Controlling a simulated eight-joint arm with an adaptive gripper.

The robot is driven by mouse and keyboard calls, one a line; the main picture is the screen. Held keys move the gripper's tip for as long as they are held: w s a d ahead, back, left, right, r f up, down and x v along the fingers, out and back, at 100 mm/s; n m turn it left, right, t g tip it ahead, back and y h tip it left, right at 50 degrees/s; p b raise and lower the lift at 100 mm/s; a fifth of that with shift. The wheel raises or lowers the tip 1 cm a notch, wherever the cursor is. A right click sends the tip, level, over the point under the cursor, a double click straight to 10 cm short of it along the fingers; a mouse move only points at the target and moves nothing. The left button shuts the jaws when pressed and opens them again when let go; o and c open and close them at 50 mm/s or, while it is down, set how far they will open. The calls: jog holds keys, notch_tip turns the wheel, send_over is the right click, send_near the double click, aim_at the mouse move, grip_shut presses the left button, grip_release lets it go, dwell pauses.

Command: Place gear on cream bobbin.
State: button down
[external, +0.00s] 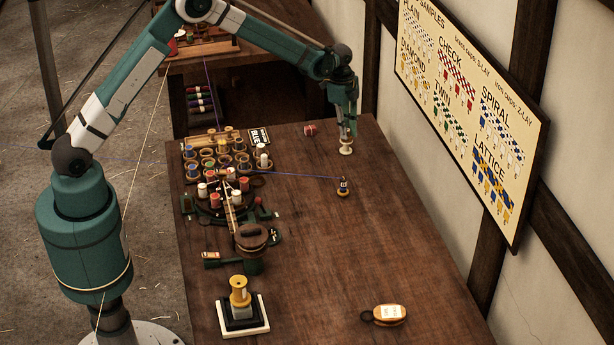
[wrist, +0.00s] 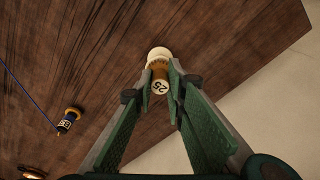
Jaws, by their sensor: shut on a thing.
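My gripper (external: 347,136) points down over the far right part of the table. Its fingers, seen in the wrist view (wrist: 161,85), are closed on a small round piece (wrist: 160,87) with a pale end marked 25 and an amber-brown body. A cream, disc-like form (wrist: 158,54) shows just beyond it, and a cream bobbin shape (external: 346,147) shows under the fingertips in the external view. I cannot tell whether the cream part and the marked piece are one object, or whether they touch the table. No toothed gear can be made out clearly.
A bobbin with blue thread (external: 343,187) stands nearer; its thread runs left to a crowded group of bobbins (external: 222,165). A yellow bobbin (external: 239,290) sits on a stepped stand. A labelled wooden piece (external: 390,314) lies front right.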

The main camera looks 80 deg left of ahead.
jog(key=shift+f, duration=0.15)
jog(key=c, duration=2.3)
grip_release()
jog(key=r, duration=0.8)
jog(key=s+a+r, duration=0.1)
jog(key=r, duration=0.3)
jog(key=shift+a+r, duration=0.1)
jog(key=shift+r, duration=0.05)
